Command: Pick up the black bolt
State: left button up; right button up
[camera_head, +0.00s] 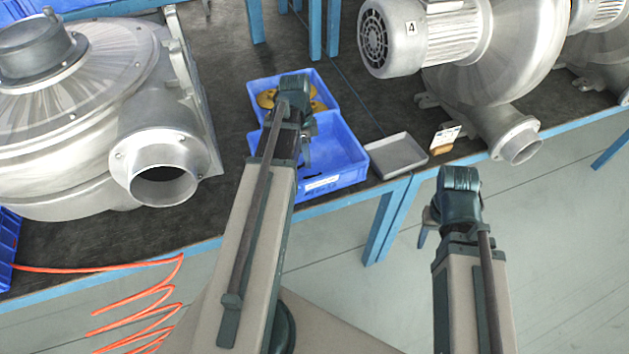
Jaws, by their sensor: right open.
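No black bolt can be made out in the head view. My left gripper (307,152) points down over the blue bin (345,160) on the bench. My own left arm covers part of the bin, and I cannot tell whether its jaws are open or shut. My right gripper (425,230) is open, in front of the bench edge and above the floor. Its jaws are mostly hidden by my own wrist, and nothing shows in them.
A second blue bin behind holds yellow parts (267,98). A shallow grey tray (397,155) lies right of the bins, with a small card stand (444,140) beyond. Large metal blowers stand left (80,110) and right (490,60). An orange coiled hose (140,300) hangs at lower left.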

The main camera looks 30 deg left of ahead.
aim_at(312, 175)
pick_arm(q)
jog(key=f+b, duration=0.1)
jog(key=d+f+b, duration=0.1)
jog(key=f+b, duration=0.3)
jog(key=shift+d, duration=0.25)
grip_shut()
